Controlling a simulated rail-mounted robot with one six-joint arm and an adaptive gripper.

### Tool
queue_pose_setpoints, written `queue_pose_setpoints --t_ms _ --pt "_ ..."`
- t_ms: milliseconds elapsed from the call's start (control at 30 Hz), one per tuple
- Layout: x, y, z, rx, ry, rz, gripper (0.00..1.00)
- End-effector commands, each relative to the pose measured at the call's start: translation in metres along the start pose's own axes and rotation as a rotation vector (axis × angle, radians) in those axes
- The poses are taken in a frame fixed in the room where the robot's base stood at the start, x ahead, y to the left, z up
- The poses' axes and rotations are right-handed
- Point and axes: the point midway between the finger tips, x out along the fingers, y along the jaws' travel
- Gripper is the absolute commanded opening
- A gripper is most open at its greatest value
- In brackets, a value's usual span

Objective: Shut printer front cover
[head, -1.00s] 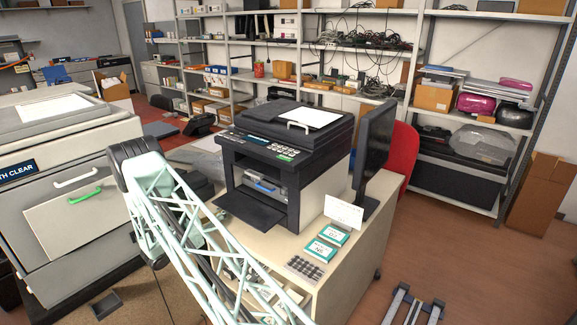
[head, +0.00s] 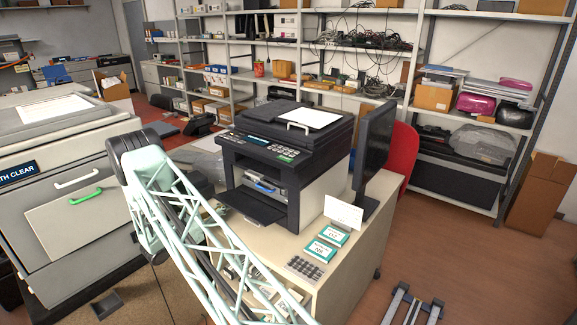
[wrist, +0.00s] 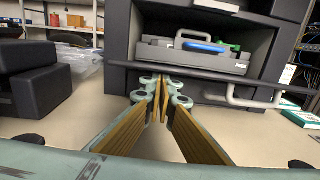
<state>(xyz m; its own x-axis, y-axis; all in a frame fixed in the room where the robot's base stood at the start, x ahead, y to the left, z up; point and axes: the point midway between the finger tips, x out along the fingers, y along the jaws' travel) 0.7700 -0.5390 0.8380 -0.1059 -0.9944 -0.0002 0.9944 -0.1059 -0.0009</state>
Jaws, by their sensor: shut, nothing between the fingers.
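The dark printer (head: 290,150) stands on the desk with its front cover (head: 255,207) folded down and open, tilted slightly up. In the wrist view the cover (wrist: 275,82) shows almost edge-on as a dark bar, with a light handle (wrist: 240,98) below it. A grey cartridge with a blue handle (wrist: 200,52) sits inside the open bay. My gripper (wrist: 158,92) is shut and empty, its fingertips at the left part of the cover's edge, seemingly beneath it. I cannot tell whether they touch. In the head view my gripper is hidden behind my arm.
A monitor (head: 374,148) and a white card (head: 343,212) stand right of the printer. Small teal boxes (head: 327,242) lie at the desk's front right. A black device (wrist: 35,92) stands left of my gripper. A large grey machine (head: 70,180) is at left.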

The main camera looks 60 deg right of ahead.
Motion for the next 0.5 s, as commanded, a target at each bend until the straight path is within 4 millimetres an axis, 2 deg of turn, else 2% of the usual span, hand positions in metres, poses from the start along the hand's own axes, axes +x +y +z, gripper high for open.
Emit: queue_pose_setpoints --t_ms 200,500 --pt "0.0013 0.0002 0.0099 0.001 -0.001 0.0 0.0" --pt "0.0017 0.0002 0.0117 0.001 0.0 0.0 0.0"
